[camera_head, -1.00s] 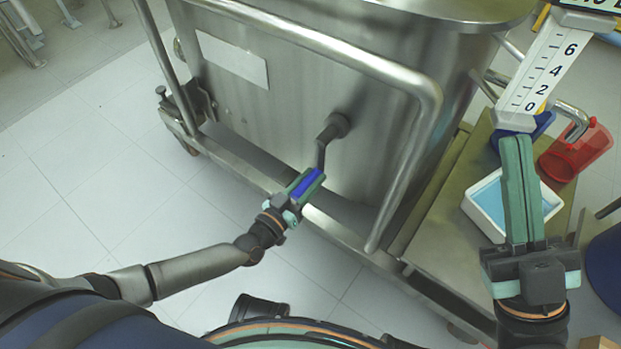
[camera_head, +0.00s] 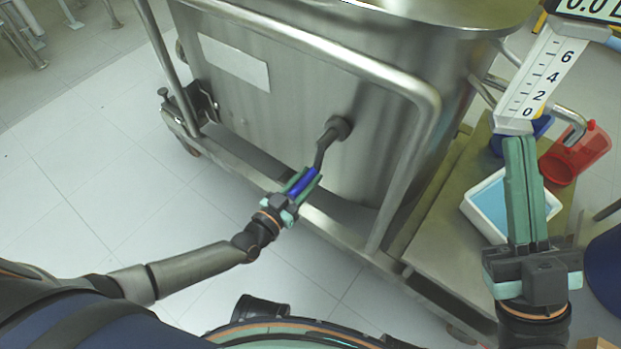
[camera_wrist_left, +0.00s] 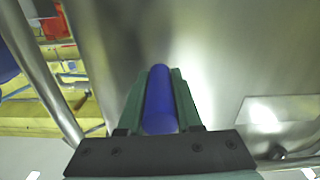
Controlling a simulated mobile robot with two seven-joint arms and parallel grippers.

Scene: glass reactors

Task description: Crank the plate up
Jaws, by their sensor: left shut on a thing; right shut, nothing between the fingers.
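A steel crank arm (camera_head: 325,146) comes out of a hub on the front wall of a large steel vessel (camera_head: 250,95) and points downward, leaning slightly left. Its blue handle (camera_head: 304,184) is between the green fingers of my left gripper (camera_head: 304,183), which is shut on it. In the left wrist view the blue handle (camera_wrist_left: 160,100) lies lengthwise between both fingers. My right gripper (camera_head: 522,190) is shut and empty at the right, its fingers pointing up towards a white scale (camera_head: 540,75) marked 0, 2, 4, 6. I cannot make out the plate.
A bent steel tube frame (camera_head: 390,72) stands in front of the vessel, close to the crank. A white tray (camera_head: 475,215) with blue inside and a red jug (camera_head: 575,153) are on the right platform. The tiled floor at the left is open.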

